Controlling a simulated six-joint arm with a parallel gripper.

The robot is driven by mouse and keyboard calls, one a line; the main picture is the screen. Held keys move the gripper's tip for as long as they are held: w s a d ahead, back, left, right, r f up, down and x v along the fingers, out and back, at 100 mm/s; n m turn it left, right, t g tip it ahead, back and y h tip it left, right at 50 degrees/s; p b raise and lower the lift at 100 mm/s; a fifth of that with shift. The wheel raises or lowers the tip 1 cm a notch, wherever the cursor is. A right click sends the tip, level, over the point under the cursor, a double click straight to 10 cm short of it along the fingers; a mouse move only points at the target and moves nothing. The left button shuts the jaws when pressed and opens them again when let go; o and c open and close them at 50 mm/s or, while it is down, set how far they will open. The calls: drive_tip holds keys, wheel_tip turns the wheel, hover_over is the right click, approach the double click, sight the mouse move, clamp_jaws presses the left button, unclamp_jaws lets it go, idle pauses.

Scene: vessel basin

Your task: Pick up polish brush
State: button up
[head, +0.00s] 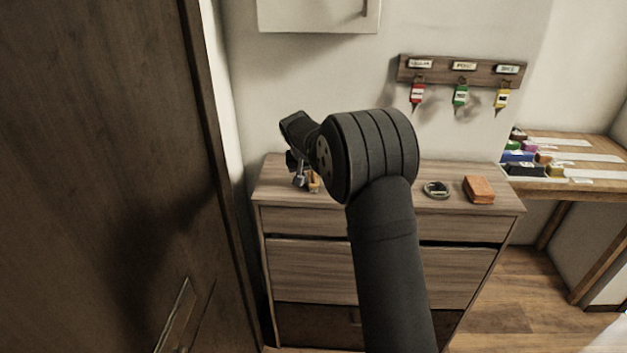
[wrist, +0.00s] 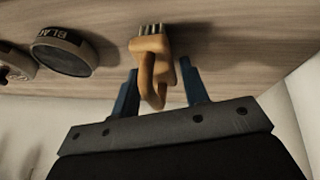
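The polish brush (wrist: 152,62) has an orange-brown wooden body with dark and pale bristles at one end. In the wrist view it sits on the wooden dresser top, between the two blue fingers of my gripper (wrist: 158,92). A gap shows between each finger and the brush, so the gripper looks open around it. In the head view my gripper (head: 300,182) is low over the left end of the dresser (head: 400,222). A small orange part of the brush (head: 314,184) shows beside it; my arm hides much of that area.
A round dark tin (wrist: 62,52) with a label lies left of the brush in the wrist view, with another round item (wrist: 14,65) beyond it. On the dresser's right are a round item (head: 436,189) and an orange block (head: 479,189). A key rack (head: 462,71) hangs above.

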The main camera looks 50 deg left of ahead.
drive_tip(key=c, duration=0.6)
drive_tip(key=shift+r, duration=0.5)
drive_tip(key=r, duration=0.3)
drive_tip(key=shift+w+d+r, duration=0.25)
drive_tip(key=shift+d+r, duration=0.05)
drive_tip(key=shift+r, duration=0.05)
drive_tip(key=w+d+r, duration=0.1)
drive_tip(key=d+r, duration=0.1)
drive_tip(key=d, duration=0.1)
drive_tip(key=w+d+r, duration=0.2)
drive_tip(key=d, duration=0.1)
drive_tip(key=w+d+r, duration=0.2)
drive_tip(key=d, duration=0.1)
drive_tip(key=shift+d+r, duration=0.15)
drive_tip(key=shift+d, duration=0.25)
